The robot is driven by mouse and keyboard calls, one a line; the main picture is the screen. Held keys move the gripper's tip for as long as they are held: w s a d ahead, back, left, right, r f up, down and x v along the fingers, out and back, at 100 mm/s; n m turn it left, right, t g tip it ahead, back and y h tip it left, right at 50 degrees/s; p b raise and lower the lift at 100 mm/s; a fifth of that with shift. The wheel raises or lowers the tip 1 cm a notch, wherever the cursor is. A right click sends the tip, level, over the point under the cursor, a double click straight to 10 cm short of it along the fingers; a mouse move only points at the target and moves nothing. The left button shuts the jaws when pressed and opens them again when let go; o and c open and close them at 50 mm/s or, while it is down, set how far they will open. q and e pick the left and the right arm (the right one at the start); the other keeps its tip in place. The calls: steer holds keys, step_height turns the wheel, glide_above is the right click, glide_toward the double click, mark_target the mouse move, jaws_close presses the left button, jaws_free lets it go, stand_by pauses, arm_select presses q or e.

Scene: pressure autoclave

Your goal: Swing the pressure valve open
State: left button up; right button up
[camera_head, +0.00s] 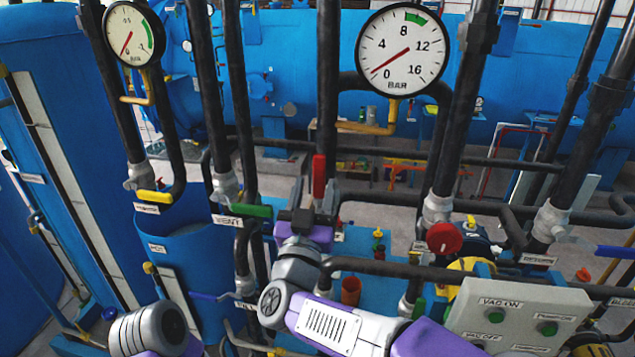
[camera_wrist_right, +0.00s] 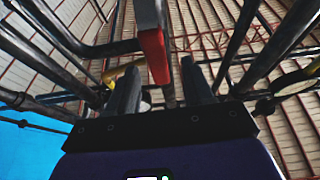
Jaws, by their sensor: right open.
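A valve with an upright red lever handle (camera_head: 319,178) sits on a dark vertical pipe near the middle of the head view; no label for it can be read. My right gripper (camera_head: 305,216) is just below and beside this handle, and hides the valve's lower part. In the right wrist view the red handle (camera_wrist_right: 156,56) stands between the two spread fingers of my right gripper (camera_wrist_right: 160,76), with a visible gap to the right finger. The gap to the left finger is narrower, and I cannot tell whether it touches. My left gripper is not in view.
Other valves have a yellow handle (camera_head: 155,196), a green handle (camera_head: 247,211) and a blue handle (camera_head: 614,251). A large gauge (camera_head: 403,50) hangs above right, with its needle near zero. A red knob (camera_head: 444,238) and a grey control box (camera_head: 515,315) stand to the right. Dark pipes crowd the area.

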steer(key=shift+b+v, duration=0.35)
steer(key=shift+v, duration=1.4)
